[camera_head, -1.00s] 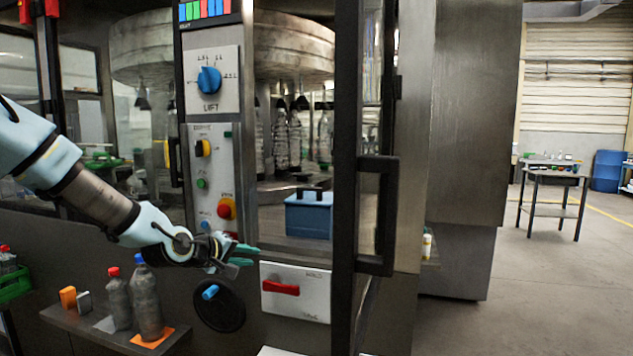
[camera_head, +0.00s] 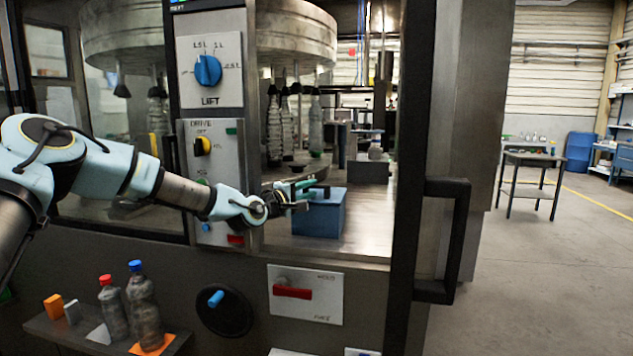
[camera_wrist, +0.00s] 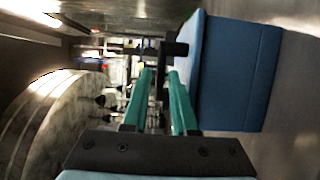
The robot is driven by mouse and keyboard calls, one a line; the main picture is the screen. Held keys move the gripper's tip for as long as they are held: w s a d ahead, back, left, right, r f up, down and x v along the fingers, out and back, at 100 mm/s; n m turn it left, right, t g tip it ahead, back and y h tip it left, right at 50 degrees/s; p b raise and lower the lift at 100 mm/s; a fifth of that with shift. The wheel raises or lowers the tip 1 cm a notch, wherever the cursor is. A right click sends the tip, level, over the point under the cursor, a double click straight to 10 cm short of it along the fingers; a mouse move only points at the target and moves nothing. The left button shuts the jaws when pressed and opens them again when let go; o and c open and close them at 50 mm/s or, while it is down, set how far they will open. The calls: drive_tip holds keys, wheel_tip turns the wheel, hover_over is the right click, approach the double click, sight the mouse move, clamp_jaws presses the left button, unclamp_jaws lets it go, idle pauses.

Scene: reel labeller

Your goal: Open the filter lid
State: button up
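A blue box (camera_head: 320,218) stands on a metal deck inside the machine; I take its top with a dark handle to be the filter lid. In the wrist view the box (camera_wrist: 236,75) is at the right, turned sideways, with the dark handle (camera_wrist: 175,48) sticking out from its top side. My gripper (camera_head: 318,188) is at the box's top, its green fingers near the handle. In the wrist view my gripper (camera_wrist: 160,73) is open with an empty gap between the fingers; the handle lies just beyond the fingertips. Whether they touch it is unclear.
A door frame with a black handle (camera_head: 445,240) stands right of the opening. The control panel (camera_head: 215,165) is left of it. Bottles hang from a carousel (camera_head: 300,35) behind. Below are a red lever (camera_head: 292,292) and a shelf with two bottles (camera_head: 145,310).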

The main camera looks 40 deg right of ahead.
sight(314, 187)
drive_tip(key=shift+w+d+p, duration=0.2)
drive_tip(key=shift+d+p, duration=0.05)
drive_tip(key=shift+d, duration=0.65)
drive_tip(key=shift+w+d+p, duration=0.15)
drive_tip(key=shift+d+p, duration=0.1)
drive_tip(key=shift+d, duration=0.6)
clamp_jaws()
